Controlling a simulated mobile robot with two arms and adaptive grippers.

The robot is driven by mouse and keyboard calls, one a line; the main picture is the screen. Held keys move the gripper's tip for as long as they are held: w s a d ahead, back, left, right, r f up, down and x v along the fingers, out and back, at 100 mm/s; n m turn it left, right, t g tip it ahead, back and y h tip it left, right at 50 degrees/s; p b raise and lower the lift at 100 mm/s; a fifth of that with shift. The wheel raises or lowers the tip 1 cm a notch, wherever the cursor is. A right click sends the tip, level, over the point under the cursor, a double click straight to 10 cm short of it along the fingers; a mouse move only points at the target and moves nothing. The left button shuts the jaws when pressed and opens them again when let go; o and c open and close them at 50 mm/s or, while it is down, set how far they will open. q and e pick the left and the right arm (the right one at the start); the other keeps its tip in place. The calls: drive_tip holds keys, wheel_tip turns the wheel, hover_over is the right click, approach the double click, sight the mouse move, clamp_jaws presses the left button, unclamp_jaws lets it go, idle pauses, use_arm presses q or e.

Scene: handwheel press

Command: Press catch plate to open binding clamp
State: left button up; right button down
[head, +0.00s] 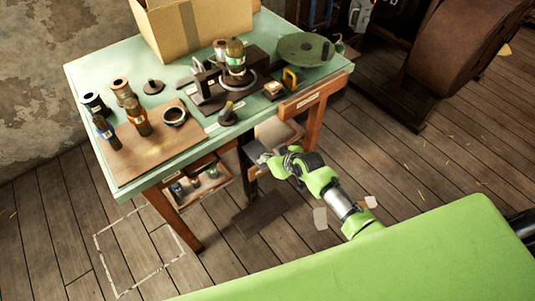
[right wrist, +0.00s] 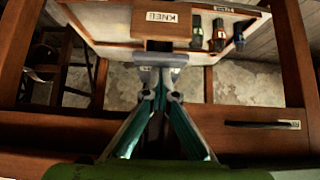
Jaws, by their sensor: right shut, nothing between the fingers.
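My right gripper (head: 262,157) is low at the front of the green-topped bench (head: 85,67), below the top. In the right wrist view its fingers (right wrist: 160,62) are shut and empty. Their tips are just below a brown wooden plate (right wrist: 162,24) with a white label reading "KNEE"; I cannot tell whether they touch it. No plate is clearly marked as the catch plate. On the bench a dark press-like fixture (head: 212,100) holds an amber jar (head: 235,66). The binding clamp is too small to make out there. My left gripper is not in view.
An open compartment (head: 207,190) holds small bottles. A wooden drawer (head: 303,101) is at the right. Floor in front is mostly clear.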

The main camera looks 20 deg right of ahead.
drive_tip(key=shift+s+f, duration=0.2)
drive_tip(key=shift+f, duration=0.05)
drive_tip(key=shift+w+r+p, duration=0.1)
drive_tip(key=shift+r+p, duration=0.45)
wheel_tip(320, 180, up, 4)
drive_tip(key=p, duration=0.3)
drive_tip(key=shift+f, duration=0.1)
drive_tip(key=v, duration=0.9)
drive_tip(key=shift+s, duration=0.25)
drive_tip(key=shift+d, duration=0.15)
